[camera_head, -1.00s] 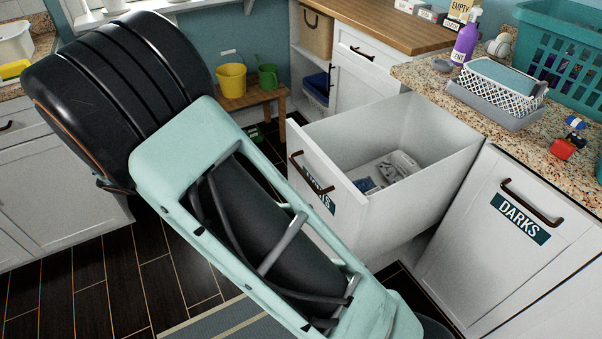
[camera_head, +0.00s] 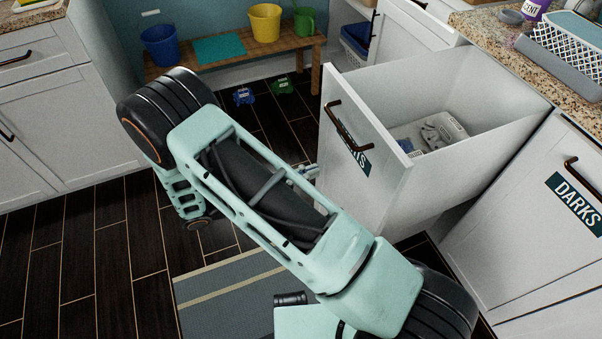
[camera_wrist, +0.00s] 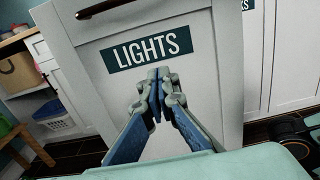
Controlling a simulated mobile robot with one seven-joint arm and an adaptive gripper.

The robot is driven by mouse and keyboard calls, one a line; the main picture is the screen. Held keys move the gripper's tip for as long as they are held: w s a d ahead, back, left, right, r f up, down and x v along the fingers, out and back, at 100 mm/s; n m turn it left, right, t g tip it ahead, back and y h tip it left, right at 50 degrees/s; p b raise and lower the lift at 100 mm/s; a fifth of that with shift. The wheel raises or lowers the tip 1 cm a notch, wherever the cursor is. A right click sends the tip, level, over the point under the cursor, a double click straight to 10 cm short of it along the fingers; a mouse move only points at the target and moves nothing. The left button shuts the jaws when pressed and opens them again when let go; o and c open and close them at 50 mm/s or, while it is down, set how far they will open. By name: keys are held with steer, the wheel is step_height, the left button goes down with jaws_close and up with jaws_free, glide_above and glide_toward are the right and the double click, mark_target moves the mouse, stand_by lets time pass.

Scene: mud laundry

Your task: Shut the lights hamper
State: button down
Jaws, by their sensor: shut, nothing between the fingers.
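The lights hamper (camera_head: 385,185) is a white tilt-out or pull-out bin that stands open, with its front panel away from the counter. Its dark handle (camera_head: 347,126) is at the top of the panel, and some small items lie inside. In the wrist view the panel (camera_wrist: 205,85) faces me, with its LIGHTS label (camera_wrist: 147,48) and part of the handle (camera_wrist: 100,8). My gripper (camera_wrist: 158,76) is shut and empty, its tips just below the label. In the head view it (camera_head: 310,171) is beside the panel. I cannot tell whether the tips touch it.
The closed DARKS hamper (camera_head: 545,220) is to the right, under the granite counter (camera_head: 560,70). A wooden bench (camera_head: 240,65) with buckets stands at the back. White cabinets (camera_head: 60,120) are on the left. A striped rug (camera_head: 225,300) lies on the dark floor.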

mark_target(355, 157)
steer(key=b+x, duration=0.1)
steer(key=x, duration=0.8)
steer(key=shift+d, duration=0.1)
steer(key=x, duration=4.1)
steer(key=shift+d+f, duration=0.1)
steer(key=shift+f, duration=0.15)
steer(key=shift+x, duration=0.75)
steer(key=shift+w+r, duration=0.1)
steer(key=shift+r, duration=0.05)
